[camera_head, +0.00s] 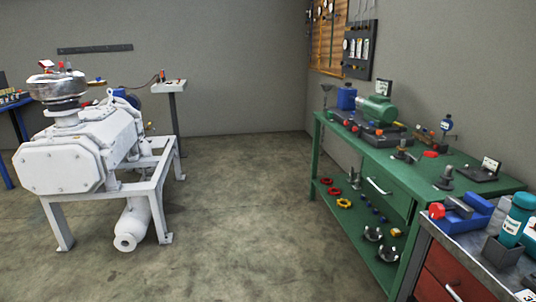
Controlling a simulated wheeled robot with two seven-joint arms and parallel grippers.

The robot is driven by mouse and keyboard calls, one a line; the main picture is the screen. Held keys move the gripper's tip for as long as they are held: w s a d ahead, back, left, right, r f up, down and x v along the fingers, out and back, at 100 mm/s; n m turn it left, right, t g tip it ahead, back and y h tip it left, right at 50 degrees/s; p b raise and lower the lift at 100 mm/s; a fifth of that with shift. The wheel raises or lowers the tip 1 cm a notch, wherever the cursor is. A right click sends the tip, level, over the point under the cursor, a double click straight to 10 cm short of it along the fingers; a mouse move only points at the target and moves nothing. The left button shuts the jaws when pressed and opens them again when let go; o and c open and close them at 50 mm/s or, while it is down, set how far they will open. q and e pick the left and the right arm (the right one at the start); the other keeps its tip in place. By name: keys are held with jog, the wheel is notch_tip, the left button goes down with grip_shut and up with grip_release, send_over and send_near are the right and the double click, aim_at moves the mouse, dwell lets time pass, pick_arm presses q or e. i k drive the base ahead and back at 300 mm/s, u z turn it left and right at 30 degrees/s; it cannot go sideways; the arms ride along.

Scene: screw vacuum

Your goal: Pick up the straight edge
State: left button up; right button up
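I cannot pick out the straight edge with certainty. A long dark bar (95,48) is mounted on the back wall at the left, above the pump; I cannot tell whether it is the straight edge or a wall rail. Several small tools lie on the green workbench (470,160), too small to identify. Neither of my grippers shows in the head view.
A white vacuum pump (75,150) stands on a white frame at the left. At the right, a red cabinet (455,275) stands in front of the green bench. The floor (245,215) between is clear.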

aim_at(329, 115)
jog(key=i, duration=2.4)
jog(key=z, duration=0.2)
jog(key=i, duration=2.4)
jog(key=z, duration=0.25)
